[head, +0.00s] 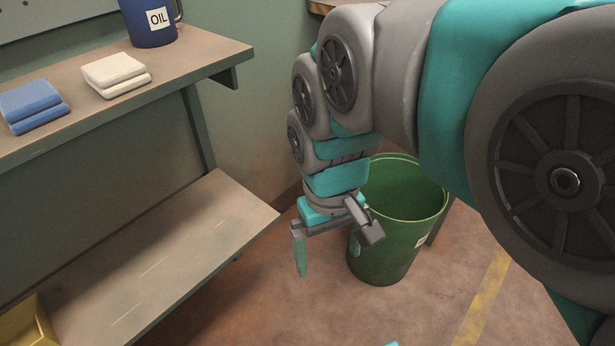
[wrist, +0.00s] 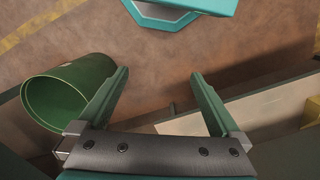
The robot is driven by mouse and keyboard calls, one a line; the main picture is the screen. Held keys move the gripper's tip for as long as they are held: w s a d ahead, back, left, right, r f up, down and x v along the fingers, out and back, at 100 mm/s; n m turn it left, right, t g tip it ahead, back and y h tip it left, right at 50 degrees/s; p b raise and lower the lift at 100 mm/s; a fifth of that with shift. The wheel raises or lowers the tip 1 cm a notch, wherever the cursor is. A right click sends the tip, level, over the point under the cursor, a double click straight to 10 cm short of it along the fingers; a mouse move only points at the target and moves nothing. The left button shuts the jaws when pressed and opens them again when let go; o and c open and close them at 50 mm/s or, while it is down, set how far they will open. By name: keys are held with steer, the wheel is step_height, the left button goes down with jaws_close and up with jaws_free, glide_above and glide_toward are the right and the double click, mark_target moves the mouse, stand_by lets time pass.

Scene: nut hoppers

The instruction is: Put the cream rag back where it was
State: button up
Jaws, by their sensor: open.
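The cream rag (head: 116,75) lies folded on the upper shelf (head: 190,62) in the head view, between a folded blue rag (head: 33,105) and the oil can. My gripper (head: 329,262) hangs pointing down, right of the lower shelf and in front of the green bin. It is well to the right of the cream rag and lower than it. In the wrist view its two green fingers (wrist: 161,82) are spread apart with nothing between them. The cream rag is not visible in the wrist view.
A blue can labelled OIL (head: 150,24) stands behind the cream rag. A green bin (head: 388,240) stands on the floor beside my gripper; its visible inside looks empty. The lower shelf (head: 160,250) is mostly bare, with a yellow container (head: 30,325) at its near left.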

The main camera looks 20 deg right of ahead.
steer(key=s+d+f+g, duration=0.1)
steer(key=s+f, duration=0.4)
steer(key=s, duration=0.1)
steer(key=shift+d+m, duration=0.2)
steer(key=shift+m, duration=0.2)
steer(key=shift+f, duration=0.1)
